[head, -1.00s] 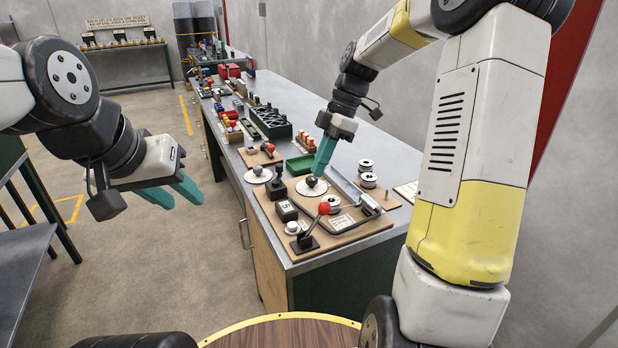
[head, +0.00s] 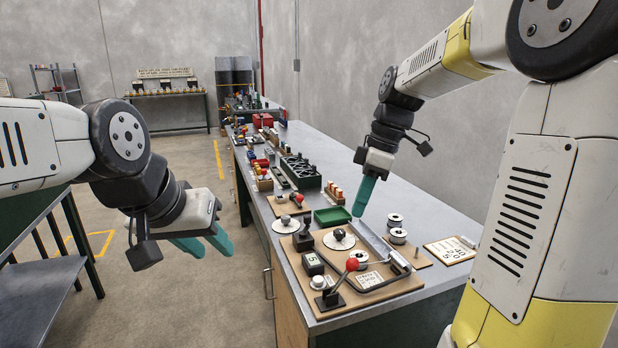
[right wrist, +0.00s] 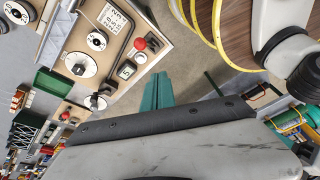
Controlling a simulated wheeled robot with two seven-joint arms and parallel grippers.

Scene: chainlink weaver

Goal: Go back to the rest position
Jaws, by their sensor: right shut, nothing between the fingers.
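My right gripper (head: 362,200) has its teal fingers together and empty, pointing down above the workbench, behind the wooden control board (head: 292,290). Its shut fingers also show in the right wrist view (right wrist: 157,92), with nothing between them. My left gripper (head: 206,243) hangs over the floor to the left of the bench. Its two teal fingers are apart, with nothing visible between them. The board carries a red-knobbed lever (head: 351,265), a white disc with a dark knob (head: 339,239) and several small parts; it also shows in the right wrist view (right wrist: 165,50).
The long metal workbench (head: 425,205) runs away from me. A green tray (head: 332,216), spools (head: 395,220), a dark green rack (head: 300,171) and a lettered board (head: 450,250) lie on it. Another table (head: 45,275) stands at the left. Floor between them is clear.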

